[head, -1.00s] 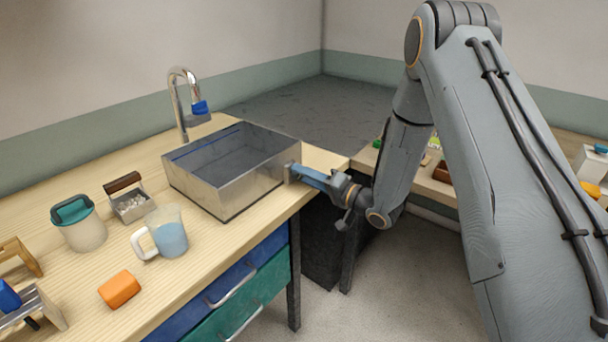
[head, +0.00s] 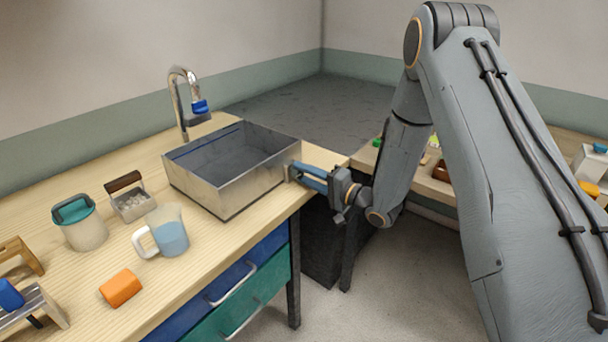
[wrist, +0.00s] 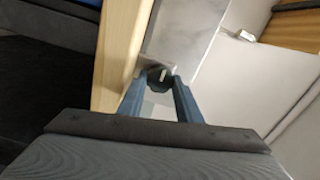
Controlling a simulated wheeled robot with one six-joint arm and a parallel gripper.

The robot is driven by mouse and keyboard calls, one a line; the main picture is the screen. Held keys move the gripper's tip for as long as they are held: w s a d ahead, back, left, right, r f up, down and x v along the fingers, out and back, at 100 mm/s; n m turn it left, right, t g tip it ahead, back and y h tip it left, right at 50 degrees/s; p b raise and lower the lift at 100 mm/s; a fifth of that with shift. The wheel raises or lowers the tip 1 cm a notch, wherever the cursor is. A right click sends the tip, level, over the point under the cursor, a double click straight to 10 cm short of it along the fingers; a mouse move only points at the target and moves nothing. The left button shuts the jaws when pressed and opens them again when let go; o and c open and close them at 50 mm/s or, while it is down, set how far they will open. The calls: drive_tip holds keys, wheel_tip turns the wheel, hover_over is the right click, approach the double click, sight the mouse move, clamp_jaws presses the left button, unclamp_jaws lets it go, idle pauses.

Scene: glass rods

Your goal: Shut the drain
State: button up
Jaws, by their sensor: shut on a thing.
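The metal sink basin (head: 229,193) stands on the wooden counter, and its side wall also shows in the wrist view (wrist: 190,32). A small dark round knob with a pale bar (wrist: 160,76) sits on the basin's outer right side. My gripper (head: 294,172) reaches the basin's right corner from the right. In the wrist view, my gripper's two blue fingers (wrist: 160,82) are shut around the knob, one on each side. In the head view the fingers hide most of the knob. The drain opening inside the basin cannot be made out.
A chrome tap (head: 178,98) with a blue-marked piece stands behind the basin. A mug of blue liquid (head: 173,236), a teal-lidded pot (head: 80,225), a small caddy (head: 130,198) and an orange block (head: 121,288) stand on the counter to the left. Floor is clear in front.

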drive_tip(key=o, duration=1)
drive_tip(key=shift+o, duration=0.2)
drive_tip(key=shift+f, duration=0.1)
